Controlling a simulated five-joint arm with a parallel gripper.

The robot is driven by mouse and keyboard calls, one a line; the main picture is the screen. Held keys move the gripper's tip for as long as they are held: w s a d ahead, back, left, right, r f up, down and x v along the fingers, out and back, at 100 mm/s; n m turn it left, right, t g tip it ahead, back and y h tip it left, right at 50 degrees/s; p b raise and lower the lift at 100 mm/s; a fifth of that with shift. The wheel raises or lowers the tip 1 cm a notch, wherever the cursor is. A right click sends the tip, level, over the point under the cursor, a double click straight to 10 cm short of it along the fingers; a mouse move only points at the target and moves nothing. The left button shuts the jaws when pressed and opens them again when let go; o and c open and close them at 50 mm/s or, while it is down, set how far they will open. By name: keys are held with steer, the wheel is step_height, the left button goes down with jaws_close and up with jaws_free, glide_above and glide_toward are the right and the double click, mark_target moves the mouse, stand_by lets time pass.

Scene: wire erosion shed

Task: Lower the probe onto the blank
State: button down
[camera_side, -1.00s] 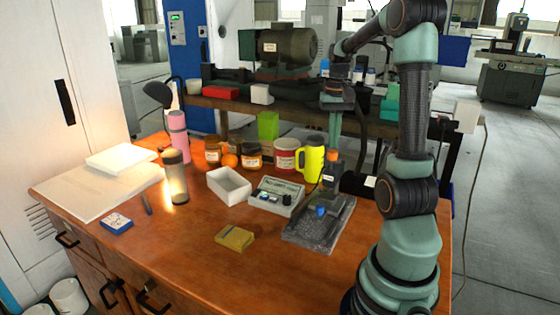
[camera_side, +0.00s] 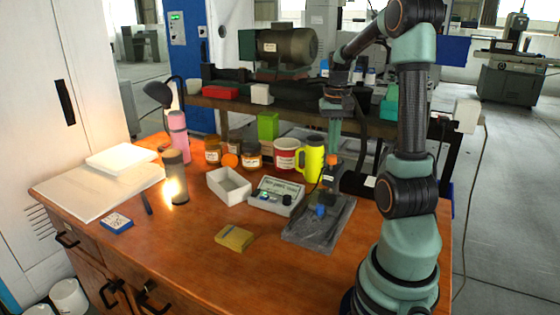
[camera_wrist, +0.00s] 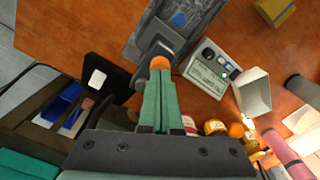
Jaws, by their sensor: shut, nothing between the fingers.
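A grey stand base (camera_side: 318,225) sits on the bench, with a small blue piece (camera_side: 320,211) on it, which I take to be the blank. At its back stands a dark upright part with an orange cap (camera_side: 332,159), apparently the probe assembly. In the wrist view, the cap (camera_wrist: 160,63) is right at my fingertips and the blue piece (camera_wrist: 179,19) lies beyond. My gripper (camera_side: 334,150) is shut and empty, pointing down over the cap; it looks at or just touching it. The probe's tip and its gap to the blue piece cannot be made out.
A readout box (camera_side: 277,196) stands left of the stand base. A white open tray (camera_side: 229,186), a yellow mug (camera_side: 311,163) and jars are close by. A yellow box (camera_side: 235,238) lies in front. The bench front is mostly clear.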

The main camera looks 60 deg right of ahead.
steer(key=shift+r, duration=0.1)
step_height(320, 180, up, 7)
stand_by(0.8)
steer(key=w+a+n+t+h, duration=0.1)
steer(key=w+a+n, duration=0.2)
steer(key=a, duration=0.5)
steer(key=w+a+n+t, duration=0.1)
steer(key=w+a+n, duration=0.2)
steer(key=a, duration=0.4)
steer(key=a+f+n+t+y, duration=0.1)
steer(key=a+n, duration=0.5)
steer(key=a, duration=1)
steer(key=f+t, duration=0.1)
steer(key=t, duration=0.1)
steer(key=shift+s+t, duration=0.25)
steer(key=shift+t, duration=0.05)
